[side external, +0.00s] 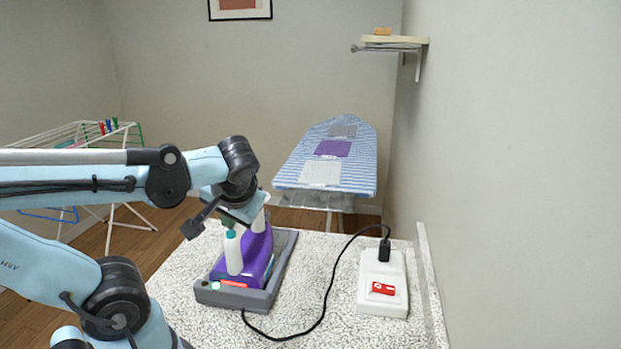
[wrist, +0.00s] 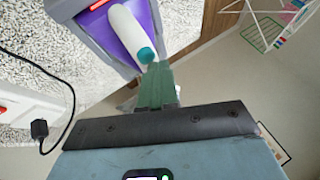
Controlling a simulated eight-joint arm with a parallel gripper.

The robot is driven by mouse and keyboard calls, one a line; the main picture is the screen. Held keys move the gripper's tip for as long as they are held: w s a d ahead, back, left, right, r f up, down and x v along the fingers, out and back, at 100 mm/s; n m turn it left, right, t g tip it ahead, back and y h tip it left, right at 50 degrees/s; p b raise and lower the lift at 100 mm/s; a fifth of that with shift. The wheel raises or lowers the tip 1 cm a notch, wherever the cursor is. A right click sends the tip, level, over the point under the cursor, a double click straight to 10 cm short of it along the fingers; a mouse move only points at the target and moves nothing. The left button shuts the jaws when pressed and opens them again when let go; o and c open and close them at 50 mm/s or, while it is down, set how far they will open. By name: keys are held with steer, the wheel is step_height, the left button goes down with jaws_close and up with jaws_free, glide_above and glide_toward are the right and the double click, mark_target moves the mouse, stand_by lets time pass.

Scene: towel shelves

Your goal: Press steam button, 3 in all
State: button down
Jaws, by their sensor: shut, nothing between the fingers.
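A purple iron (side external: 256,254) with a white handle (side external: 233,255) sits in a dark grey rest (side external: 247,298) on the speckled counter. A teal button (side external: 231,233) tops the handle's near end; it also shows in the wrist view (wrist: 147,55). My gripper (side external: 228,222) is shut and empty, its green fingers pointing down right over the teal button. In the wrist view the fingertips (wrist: 157,66) meet the button's edge in the picture. I cannot tell whether they touch it or press it. My wrist hides part of the iron's far end in the side view.
A white power strip (side external: 383,270) with a red switch (side external: 383,288) and black plug (side external: 385,250) stands right. A black cord (side external: 327,300) runs to the rest. Behind are an ironing board (side external: 315,150) with folded cloths and a drying rack (side external: 115,150). A wall bounds the right.

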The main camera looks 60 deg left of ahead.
stand_by(0.4)
steer(key=shift+r, duration=0.9)
steer(key=shift+r, duration=0.1)
steer(key=shift+r, duration=2.4)
steer(key=shift+r, duration=0.1)
stand_by(0.4)
step_height(320, 180, up, 4)
steer(key=shift+f, duration=0.2)
glide_above(232, 233)
steer(key=shift+f, duration=4.4)
